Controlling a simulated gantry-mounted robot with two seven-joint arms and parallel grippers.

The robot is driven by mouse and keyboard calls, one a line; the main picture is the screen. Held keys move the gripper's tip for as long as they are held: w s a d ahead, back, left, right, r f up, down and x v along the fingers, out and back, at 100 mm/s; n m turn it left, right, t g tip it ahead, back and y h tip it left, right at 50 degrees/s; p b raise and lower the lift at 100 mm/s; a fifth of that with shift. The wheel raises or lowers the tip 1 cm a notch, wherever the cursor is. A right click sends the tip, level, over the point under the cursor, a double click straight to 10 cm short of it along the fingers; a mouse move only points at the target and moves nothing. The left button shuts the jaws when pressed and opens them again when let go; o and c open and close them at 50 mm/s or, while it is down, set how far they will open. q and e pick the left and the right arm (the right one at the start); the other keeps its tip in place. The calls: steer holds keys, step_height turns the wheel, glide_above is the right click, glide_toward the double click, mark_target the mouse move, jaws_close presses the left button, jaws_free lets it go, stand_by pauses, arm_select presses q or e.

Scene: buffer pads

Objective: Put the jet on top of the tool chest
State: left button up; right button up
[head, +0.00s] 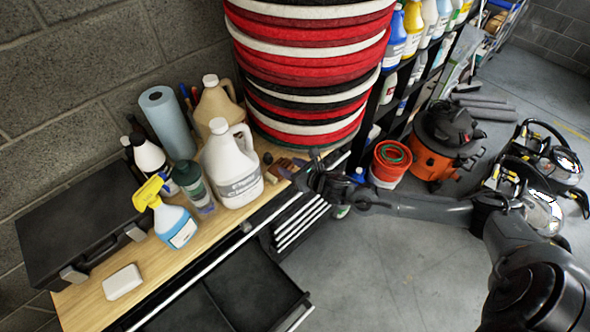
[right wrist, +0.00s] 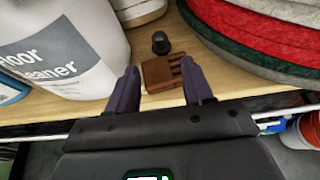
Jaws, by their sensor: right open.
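My right gripper (head: 305,172) is at the front edge of the wooden top, near the foot of the pad stack. In the right wrist view my right gripper (right wrist: 160,84) is open, its two fingers apart. A small brown slotted block (right wrist: 163,73) lies on the wood just ahead of and between the fingertips; no hold on it shows. I cannot tell whether this is the jet; nothing else is clearly a jet. The tool chest appears to be the unit with the wooden top (head: 150,268) and dark drawers (head: 245,292), one pulled open. My left gripper is out of view.
A white floor cleaner jug (head: 232,175) stands left of the gripper, beside a small black knob-like piece (right wrist: 160,42). The red, white and black pad stack (head: 310,75) rises behind. A spray bottle (head: 172,222), a black case (head: 75,225) and a white block (head: 122,282) are farther left.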

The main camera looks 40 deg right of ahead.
steer(key=s+a+f+m+g, duration=0.4)
steer(key=s+a+m, duration=0.95)
steer(key=m, duration=0.35)
steer(key=s+a+r+m+g, duration=0.2)
steer(key=s+m+g, duration=0.3)
steer(key=s+m, duration=1)
steer(key=shift+s+a+r+m+g, duration=0.2)
steer(key=shift+s+a+m+g, duration=0.2)
steer(key=shift+m, duration=0.6)
steer(key=shift+w, duration=0.1)
